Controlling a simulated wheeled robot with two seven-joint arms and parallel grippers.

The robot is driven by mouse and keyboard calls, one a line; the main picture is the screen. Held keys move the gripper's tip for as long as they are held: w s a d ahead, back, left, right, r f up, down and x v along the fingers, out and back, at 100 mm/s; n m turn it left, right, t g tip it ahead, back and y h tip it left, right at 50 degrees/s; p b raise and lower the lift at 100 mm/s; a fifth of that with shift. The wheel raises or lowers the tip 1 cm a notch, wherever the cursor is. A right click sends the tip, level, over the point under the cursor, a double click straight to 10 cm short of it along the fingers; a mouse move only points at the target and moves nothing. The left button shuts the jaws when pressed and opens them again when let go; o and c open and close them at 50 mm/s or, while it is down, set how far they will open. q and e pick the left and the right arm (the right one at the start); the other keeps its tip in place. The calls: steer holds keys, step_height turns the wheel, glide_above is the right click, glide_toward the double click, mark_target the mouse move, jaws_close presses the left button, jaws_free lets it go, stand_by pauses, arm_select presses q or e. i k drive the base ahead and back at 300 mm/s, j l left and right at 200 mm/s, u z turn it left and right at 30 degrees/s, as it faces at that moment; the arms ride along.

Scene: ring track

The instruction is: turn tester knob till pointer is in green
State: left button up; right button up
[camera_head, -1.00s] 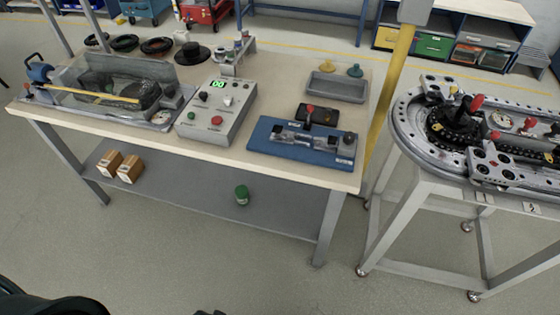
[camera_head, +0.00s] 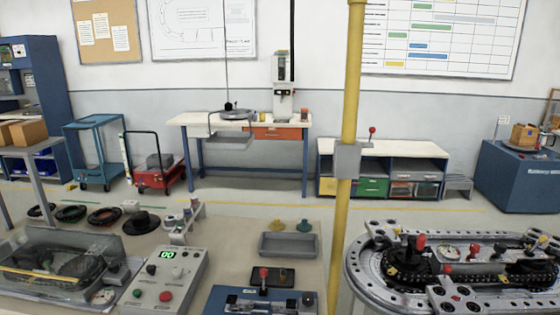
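A grey control box (camera_head: 160,283) stands on the near bench at the lower left. It has a lit green display (camera_head: 167,254) reading 00, a pale knob (camera_head: 178,272), a green button (camera_head: 138,292) and a red button (camera_head: 166,296). A small round dial gauge (camera_head: 103,296) sits beside the clear-covered unit (camera_head: 50,262) to its left. Another dial gauge (camera_head: 450,252) is on the ring track (camera_head: 375,290) at the right. I cannot make out a pointer or green zone on either dial, or tell which device is the tester. Neither gripper is in view.
A yellow post (camera_head: 346,100) rises between bench and ring track. A blue fixture (camera_head: 225,300) and grey tray (camera_head: 289,245) are on the bench. Behind stand a white-topped bench (camera_head: 190,119), red cart (camera_head: 160,178), blue trolley (camera_head: 95,128), shelf unit (camera_head: 385,149) and blue cabinet (camera_head: 520,180), with open floor between.

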mark_target(114, 267)
steer(key=u, duration=1.45)
